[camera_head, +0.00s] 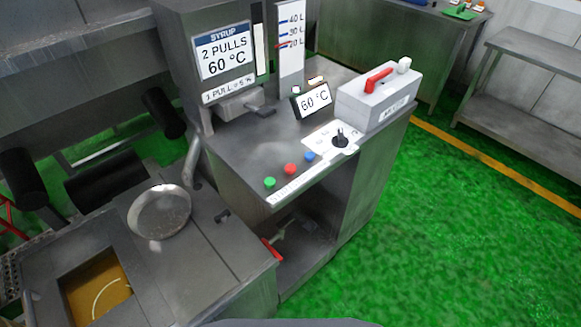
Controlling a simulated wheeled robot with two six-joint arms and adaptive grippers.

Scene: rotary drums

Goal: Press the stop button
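A red button (290,169) sits on the sloped front of the grey metal control cabinet (238,140). It is between a green button (269,182) on its left and a blue button (310,156) on its right. The label strip (297,186) below the buttons is too small to read, so I cannot read which one is marked stop. All three buttons are uncovered. Neither of my grippers is in view.
A black knob (340,139) is right of the buttons. A round metal pan (160,212) sits front left. Green floor (440,220) is clear at right.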

